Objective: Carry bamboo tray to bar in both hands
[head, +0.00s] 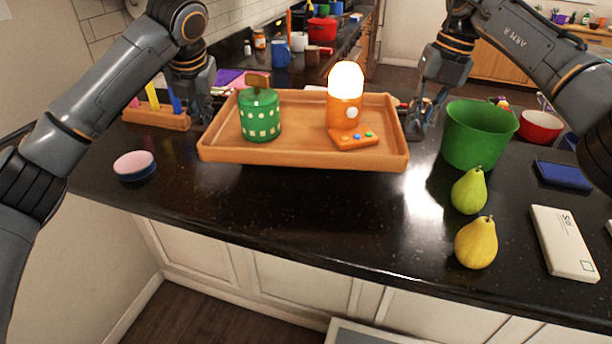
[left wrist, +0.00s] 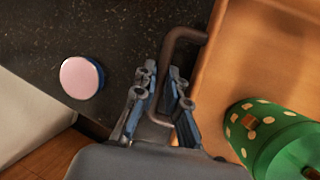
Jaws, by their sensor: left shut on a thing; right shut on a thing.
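The bamboo tray (head: 300,157) is at the middle of the head view, over the dark counter. A green pot with pale square dots (head: 261,117) and an orange lamp with a glowing top (head: 344,105) stand on it. My left gripper (head: 203,112) is at the tray's left end, shut on its brown handle (left wrist: 183,36), as the left wrist view (left wrist: 158,102) shows. My right gripper (head: 418,122) is at the tray's right end; its handle is hidden by the fingers. I cannot tell for sure whether the tray touches the counter.
A green bucket (head: 478,136) stands close to the tray's right end. Two pears (head: 469,191), a white box (head: 563,243) and a blue item (head: 563,176) lie at right. A pink-topped round item (head: 135,165) sits at left. The front middle counter (head: 300,220) is clear.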

